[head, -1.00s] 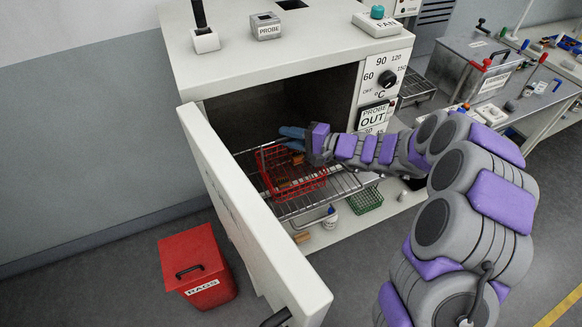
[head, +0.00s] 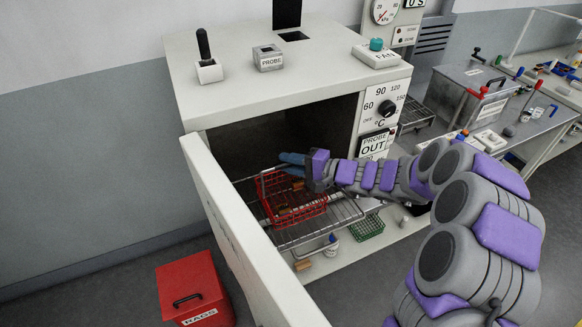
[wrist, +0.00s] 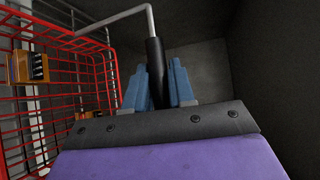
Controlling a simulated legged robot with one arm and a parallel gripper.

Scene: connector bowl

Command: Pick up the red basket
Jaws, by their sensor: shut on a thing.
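The red basket (head: 291,204) is a wire basket on the wire rack inside the open oven, in the head view. It holds small brownish pieces, one of them an orange-and-black part in the wrist view. In the wrist view the basket (wrist: 62,95) fills the left side. My gripper (head: 293,164) has blue fingers and reaches in from the right at the basket's far side. In the wrist view my gripper (wrist: 158,85) is shut on the basket's dark handle grip (wrist: 156,62), which joins a bent grey rod. Whether the basket touches the rack is hard to tell.
The oven door (head: 245,235) stands open at the left. The wire rack (head: 335,216) extends right of the basket. A green basket (head: 367,228) and a small white bottle (head: 331,246) are below. A red rags bin (head: 196,291) stands on the floor.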

